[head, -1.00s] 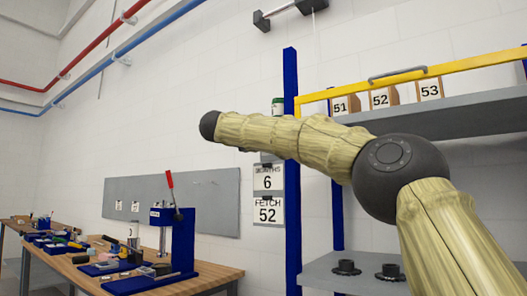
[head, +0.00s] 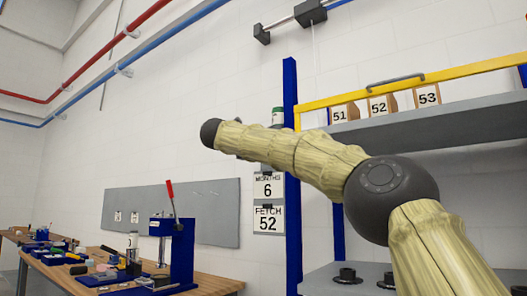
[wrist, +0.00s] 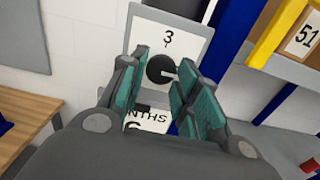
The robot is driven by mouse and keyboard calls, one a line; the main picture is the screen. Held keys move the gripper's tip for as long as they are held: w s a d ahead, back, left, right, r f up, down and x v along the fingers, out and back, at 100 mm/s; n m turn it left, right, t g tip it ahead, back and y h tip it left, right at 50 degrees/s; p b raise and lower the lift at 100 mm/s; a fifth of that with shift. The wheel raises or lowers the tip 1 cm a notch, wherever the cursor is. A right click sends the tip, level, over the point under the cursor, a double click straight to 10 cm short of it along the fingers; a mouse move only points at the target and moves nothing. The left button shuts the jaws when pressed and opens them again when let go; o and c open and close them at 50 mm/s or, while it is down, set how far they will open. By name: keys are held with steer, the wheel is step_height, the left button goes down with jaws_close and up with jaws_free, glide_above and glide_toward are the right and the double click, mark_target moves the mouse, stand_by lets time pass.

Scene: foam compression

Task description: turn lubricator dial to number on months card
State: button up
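The lubricator dial is a round black knob (wrist: 160,69) with a light mark at its right side. It sits on a pale plate (wrist: 188,42) with a 3 printed above the knob.
A card reading FETCH 52 (head: 268,219) hangs under the months card, beside a blue post (head: 291,200). A shelf (head: 430,128) at right holds boxes 51, 52 and 53. A workbench (head: 205,281) with a blue press (head: 183,250) stands at left.

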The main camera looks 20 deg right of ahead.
steer(key=shift+o, duration=1.2)
steer(key=v, duration=1.2)
